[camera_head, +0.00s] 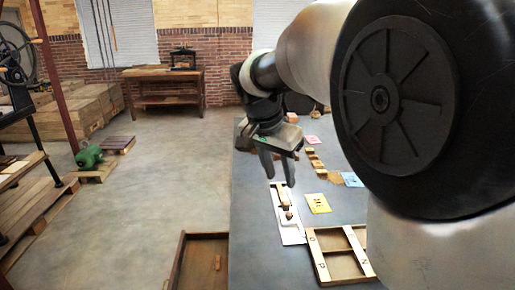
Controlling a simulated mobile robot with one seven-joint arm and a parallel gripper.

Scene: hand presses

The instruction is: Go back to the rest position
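My gripper (280,181) hangs above the left part of the grey table (256,250), fingers pointing down. Its two dark fingers are apart, with nothing seen between them. My arm reaches in from the right and hides much of the table's right side. Below the gripper, a white board (293,236) with small wooden pieces on it lies on the table, apart from the fingers.
A wooden divided tray (314,258) with letters lies at the front. Yellow (317,203), blue (352,180) and pink (312,139) cards and several wooden blocks (315,162) lie behind it.

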